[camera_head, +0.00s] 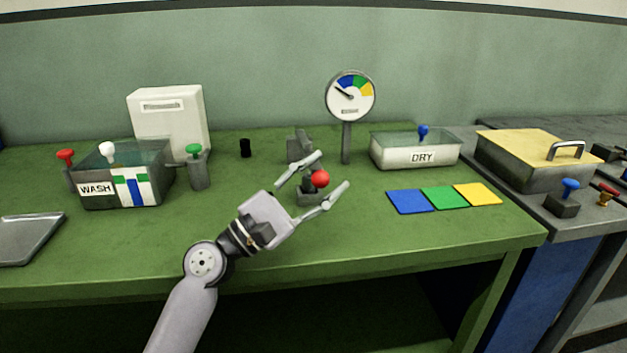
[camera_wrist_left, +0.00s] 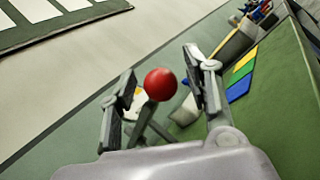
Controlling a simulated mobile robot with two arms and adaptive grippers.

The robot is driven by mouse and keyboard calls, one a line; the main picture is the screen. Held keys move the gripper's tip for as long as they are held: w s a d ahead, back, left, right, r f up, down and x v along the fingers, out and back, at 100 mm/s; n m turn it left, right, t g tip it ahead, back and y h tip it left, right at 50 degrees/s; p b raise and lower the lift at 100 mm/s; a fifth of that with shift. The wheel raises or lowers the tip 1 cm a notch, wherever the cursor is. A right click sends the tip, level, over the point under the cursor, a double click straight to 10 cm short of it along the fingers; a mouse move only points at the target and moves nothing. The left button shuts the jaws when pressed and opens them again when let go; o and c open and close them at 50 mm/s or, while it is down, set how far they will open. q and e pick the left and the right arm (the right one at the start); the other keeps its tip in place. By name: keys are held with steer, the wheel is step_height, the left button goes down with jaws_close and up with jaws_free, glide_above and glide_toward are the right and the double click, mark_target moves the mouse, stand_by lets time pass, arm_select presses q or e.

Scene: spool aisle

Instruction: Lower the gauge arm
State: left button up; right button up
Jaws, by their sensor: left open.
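The gauge arm's red ball knob (camera_head: 320,178) sits above a small grey base (camera_head: 309,199) on the green bench. A grey block (camera_head: 297,146) stands just behind it, partly hidden by my gripper. My left gripper (camera_head: 332,170) is open, with one finger on each side of the red knob. In the left wrist view the red knob (camera_wrist_left: 160,84) shows between the open fingers, with a grey bar below it. Whether the fingers touch it I cannot tell. A round dial gauge (camera_head: 350,97) on a post stands behind, its needle pointing to the upper left.
Blue, green and yellow squares (camera_head: 443,198) lie to the right, before the DRY tray (camera_head: 416,155). The WASH tank (camera_head: 122,184) stands left, with a metal tray (camera_head: 28,240) near the left edge. The bench front around my forearm is clear.

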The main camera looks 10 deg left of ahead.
arm_select(q)
steer(key=s+a+f, duration=0.1)
steer(key=s+a, duration=0.8)
steer(key=a, duration=0.2)
steer(key=shift+a+f, duration=0.15)
steer(key=shift+a, duration=0.1)
steer(key=shift+c, duration=0.5)
